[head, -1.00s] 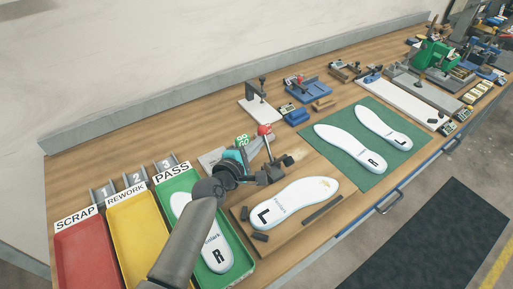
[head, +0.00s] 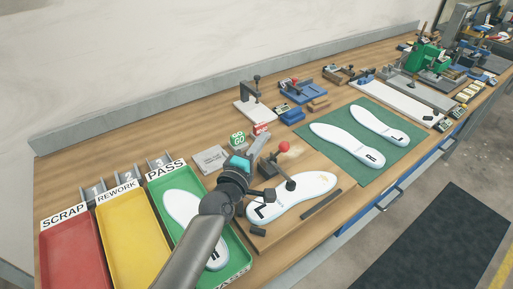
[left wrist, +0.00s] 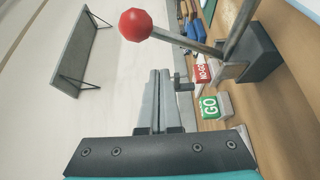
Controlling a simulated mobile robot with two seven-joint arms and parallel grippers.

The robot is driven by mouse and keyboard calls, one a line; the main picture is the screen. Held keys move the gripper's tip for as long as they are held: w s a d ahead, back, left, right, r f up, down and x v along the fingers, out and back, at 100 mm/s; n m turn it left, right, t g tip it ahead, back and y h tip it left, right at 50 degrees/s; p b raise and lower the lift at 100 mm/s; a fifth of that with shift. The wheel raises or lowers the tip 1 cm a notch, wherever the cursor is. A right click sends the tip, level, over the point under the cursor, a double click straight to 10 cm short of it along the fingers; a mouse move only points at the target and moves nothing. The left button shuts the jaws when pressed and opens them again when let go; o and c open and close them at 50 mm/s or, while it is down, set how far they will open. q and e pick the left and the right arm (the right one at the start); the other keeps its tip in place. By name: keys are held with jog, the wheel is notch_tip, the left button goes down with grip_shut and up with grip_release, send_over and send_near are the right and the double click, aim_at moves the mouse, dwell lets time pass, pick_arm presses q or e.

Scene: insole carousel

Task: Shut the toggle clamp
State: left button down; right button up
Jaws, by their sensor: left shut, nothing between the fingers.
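The toggle clamp shows its red ball handle (head: 284,147) on a thin lever above the wooden fixture board (head: 300,224). A white left insole (head: 305,190) lies on that board under the clamp. In the left wrist view the red ball (left wrist: 135,25) is at the top, with its lever running right to a dark clamp base (left wrist: 262,52). My left gripper (head: 259,143) is shut and empty, left of the ball in the head view. In the wrist view its fingertips (left wrist: 160,73) sit just below the ball, apart from it in the picture. My right gripper is not in view.
Green GO (head: 237,138) and red NO-GO (head: 261,128) blocks stand behind the clamp. Red, yellow and green PASS (head: 243,270) trays are at left. A green mat (head: 368,165) with two insoles lies to the right. Other fixtures line the bench's far right.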

pick_arm(q)
jog(key=shift+s+d+f+m+t+h+b, duration=0.2)
jog(key=shift+s+d+f+m+t+b, duration=0.1)
jog(key=shift+s+d+m+b, duration=0.35)
jog(key=shift+s+d+f+m+t+h+b, duration=0.25)
jog(key=shift+s+d+m, duration=0.3)
jog(key=shift+s+m, duration=0.3)
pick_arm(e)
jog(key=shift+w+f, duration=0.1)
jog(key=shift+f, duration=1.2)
pick_arm(q)
jog(key=shift+d, duration=0.1)
